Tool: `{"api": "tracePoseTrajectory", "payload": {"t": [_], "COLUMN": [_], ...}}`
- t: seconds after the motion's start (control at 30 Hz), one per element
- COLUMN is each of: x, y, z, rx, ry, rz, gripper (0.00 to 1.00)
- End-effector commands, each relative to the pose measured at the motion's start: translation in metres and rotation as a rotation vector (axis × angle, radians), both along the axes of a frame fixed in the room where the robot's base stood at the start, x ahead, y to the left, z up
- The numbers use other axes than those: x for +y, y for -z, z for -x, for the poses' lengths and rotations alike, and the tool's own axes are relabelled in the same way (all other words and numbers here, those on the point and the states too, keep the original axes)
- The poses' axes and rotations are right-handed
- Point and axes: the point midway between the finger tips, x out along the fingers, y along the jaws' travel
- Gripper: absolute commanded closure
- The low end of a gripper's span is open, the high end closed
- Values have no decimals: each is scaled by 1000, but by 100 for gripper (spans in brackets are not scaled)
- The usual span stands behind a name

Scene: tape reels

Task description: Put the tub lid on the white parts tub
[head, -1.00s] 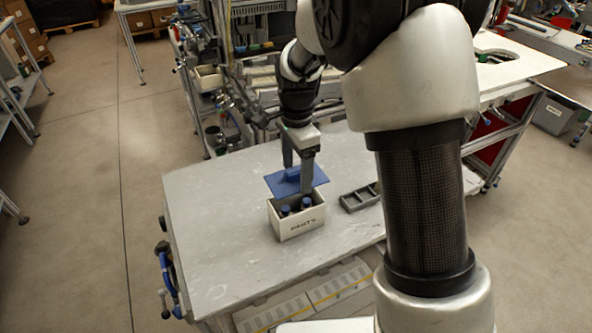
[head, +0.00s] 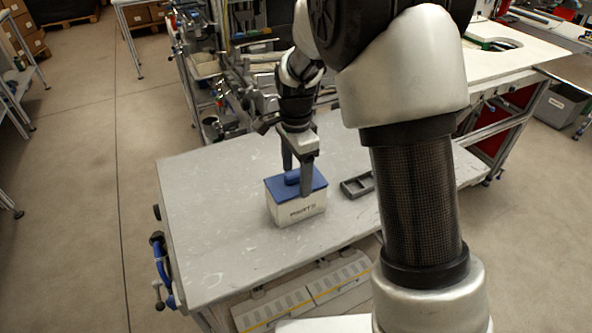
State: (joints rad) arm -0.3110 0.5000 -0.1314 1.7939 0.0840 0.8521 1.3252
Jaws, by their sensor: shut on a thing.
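The white parts tub (head: 297,212) stands upright on the grey table, with dark lettering on its front. The blue tub lid (head: 277,188) lies over the tub's top and covers its opening, so the tub's contents are hidden. The lid looks level and lined up with the rim; I cannot tell whether it is fully pressed down. My gripper (head: 297,181) points down from above, its two dark fingers shut on the raised blue handle in the middle of the lid.
A small dark grey divided tray (head: 357,186) lies on the table just right of the tub. The grey table top (head: 203,222) is clear to the left and in front. A cluttered workbench stands behind the table.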

Motion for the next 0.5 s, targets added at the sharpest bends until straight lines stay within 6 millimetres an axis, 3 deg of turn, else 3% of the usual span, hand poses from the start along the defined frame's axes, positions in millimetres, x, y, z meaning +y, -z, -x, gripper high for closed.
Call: {"api": "tracePoseTrajectory", "payload": {"t": [0.3,0.33,0.43,0.5], "x": [0,0,0,0], "y": [2,2,2,2], "z": [0,0,0,0], "rx": [0,0,0,0], "ry": [0,0,0,0], "rz": [0,0,0,0], "gripper": [53,28,11,9]}}
